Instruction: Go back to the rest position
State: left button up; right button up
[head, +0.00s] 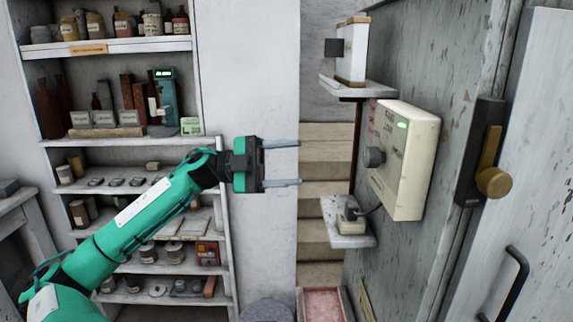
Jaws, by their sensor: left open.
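My left arm, green, comes in from the lower left and reaches toward the middle of the head view. My left gripper (283,164) is at its end, with its two grey fingers pointing right and spread apart. Nothing is between the fingers. The gripper is in front of a pale wall edge and the stairs behind it. A cream control box (405,160) with a dark knob (375,157) and a lit green lamp is to the right of the fingertips, apart from them. My right gripper is not in view.
A shelf unit (120,143) with jars, bottles and books stands behind my arm. A small wall shelf (357,88) and a lower ledge (347,240) stick out at the right. A door with a brass knob (493,182) and black handle (514,280) is at far right. A pink-filled tray (322,304) lies low.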

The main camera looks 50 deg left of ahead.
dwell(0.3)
